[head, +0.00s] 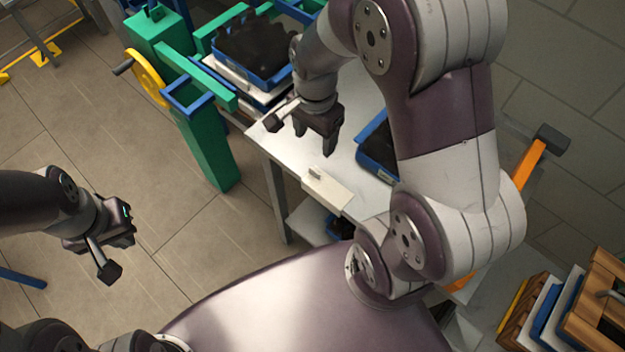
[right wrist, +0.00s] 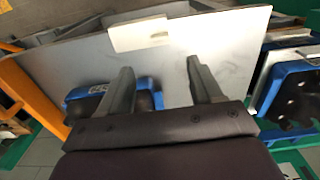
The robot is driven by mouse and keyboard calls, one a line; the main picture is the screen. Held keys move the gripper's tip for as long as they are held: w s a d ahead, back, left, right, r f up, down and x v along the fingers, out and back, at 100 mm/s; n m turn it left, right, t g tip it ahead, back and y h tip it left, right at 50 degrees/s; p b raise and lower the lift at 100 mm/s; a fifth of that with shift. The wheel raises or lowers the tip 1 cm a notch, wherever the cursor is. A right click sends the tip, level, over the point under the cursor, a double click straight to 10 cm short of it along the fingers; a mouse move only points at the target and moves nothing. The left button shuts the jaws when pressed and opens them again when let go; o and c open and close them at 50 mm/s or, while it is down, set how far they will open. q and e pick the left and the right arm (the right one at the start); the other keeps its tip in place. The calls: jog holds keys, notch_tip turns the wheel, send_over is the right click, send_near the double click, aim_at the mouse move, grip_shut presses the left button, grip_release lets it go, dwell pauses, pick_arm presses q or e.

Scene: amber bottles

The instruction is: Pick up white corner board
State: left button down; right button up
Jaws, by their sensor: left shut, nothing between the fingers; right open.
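The white corner board (head: 328,191) is a flat pale piece with a small raised knob. It lies at the near edge of the grey-white table, and in the right wrist view it shows at the table's edge (right wrist: 140,34). My right gripper (head: 314,140) is open and empty, pointing down above the table, beyond the board in the head view. Its two fingers show apart in the right wrist view (right wrist: 160,72), with the board past their tips. My left gripper (head: 122,236) is shut and empty, out over the floor at the left.
A blue tray with dark contents (head: 366,165) sits on the table, partly hidden by my right arm. Another blue tray with dark items (head: 290,72) is stacked at the back left. A green stand with a yellow wheel (head: 147,78) stands left of the table. Bare tabletop surrounds the board's far side.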

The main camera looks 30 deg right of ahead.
notch_tip(320, 180, down, 3)
jog(key=s, duration=0.1)
send_over(315, 171)
jog(key=f, duration=0.4)
jog(key=shift+w+a+f+p, duration=0.1)
jog(key=shift+w+f+p, duration=0.1)
jog(key=shift+f+p, duration=0.1)
jog(key=f, duration=0.3)
jog(key=f+p, duration=0.1)
jog(key=shift+s+d+f, duration=0.2)
jog(key=shift+s+f, duration=0.05)
jog(key=shift+f, duration=0.15)
jog(key=shift+w+f, duration=0.15)
jog(key=shift+w, duration=0.05)
pick_arm(q)
jog(key=shift+s+d+r, duration=0.1)
jog(key=shift+r, duration=0.7)
pick_arm(e)
jog(key=shift+s, duration=0.1)
jog(key=c, duration=1.1)
